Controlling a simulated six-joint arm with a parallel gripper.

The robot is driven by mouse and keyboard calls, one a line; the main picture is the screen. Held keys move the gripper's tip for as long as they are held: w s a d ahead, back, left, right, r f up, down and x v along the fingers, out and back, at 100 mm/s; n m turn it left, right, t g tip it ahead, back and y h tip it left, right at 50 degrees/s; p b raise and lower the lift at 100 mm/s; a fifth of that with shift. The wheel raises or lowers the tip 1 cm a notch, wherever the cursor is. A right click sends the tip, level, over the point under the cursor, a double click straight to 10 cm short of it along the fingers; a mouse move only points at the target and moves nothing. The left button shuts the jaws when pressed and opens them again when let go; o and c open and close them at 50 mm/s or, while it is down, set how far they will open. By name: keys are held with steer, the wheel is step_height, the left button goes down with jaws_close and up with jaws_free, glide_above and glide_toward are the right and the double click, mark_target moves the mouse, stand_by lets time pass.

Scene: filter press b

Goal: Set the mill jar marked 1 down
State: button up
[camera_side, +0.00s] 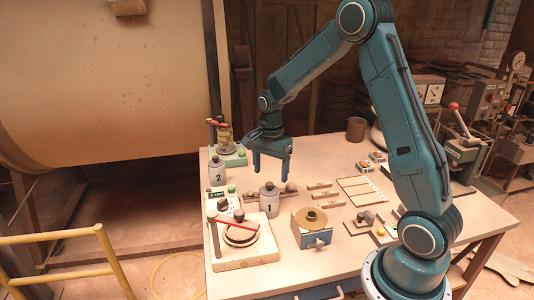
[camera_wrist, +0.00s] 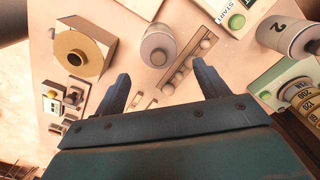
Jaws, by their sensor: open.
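The mill jar marked 1 (camera_side: 269,201) stands upright on the table, left of the blue box with a brass ring on top. It also shows from above in the wrist view (camera_wrist: 158,45), just beyond my open fingers and apart from them. My gripper (camera_side: 271,170) hangs above the table, fingers pointing down, open and empty. Its two fingers also show in the wrist view (camera_wrist: 162,85) with a gap between them. The mill jar marked 2 (camera_side: 216,171) stands farther back on the left; it also shows in the wrist view (camera_wrist: 288,36).
A press with a red lever (camera_side: 240,238) sits at the front left. The blue box with a brass ring (camera_side: 311,228) stands right of jar 1. A green-based device (camera_side: 229,157) is at the back left. Small wooden strips and a pale tray (camera_side: 361,188) lie to the right.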

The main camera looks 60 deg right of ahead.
step_height(320, 180, up, 5)
steer(key=shift+f, duration=0.15)
stand_by(0.7)
steer(key=s+a+r+n+t, duration=0.3)
steer(key=s+a+r+n, duration=0.55)
steer(key=r, duration=0.25)
steer(key=s+a+r+n+t, duration=0.1)
steer(key=s+a+n, duration=0.2)
steer(key=s, duration=0.4)
steer(key=s+a+r+n+t, duration=0.1)
steer(key=s+a+n, duration=0.1)
steer(key=s+n, duration=0.4)
steer(key=shift+s+a+t, duration=0.3)
steer(key=shift+s+a, duration=0.1)
steer(key=shift+s, duration=0.25)
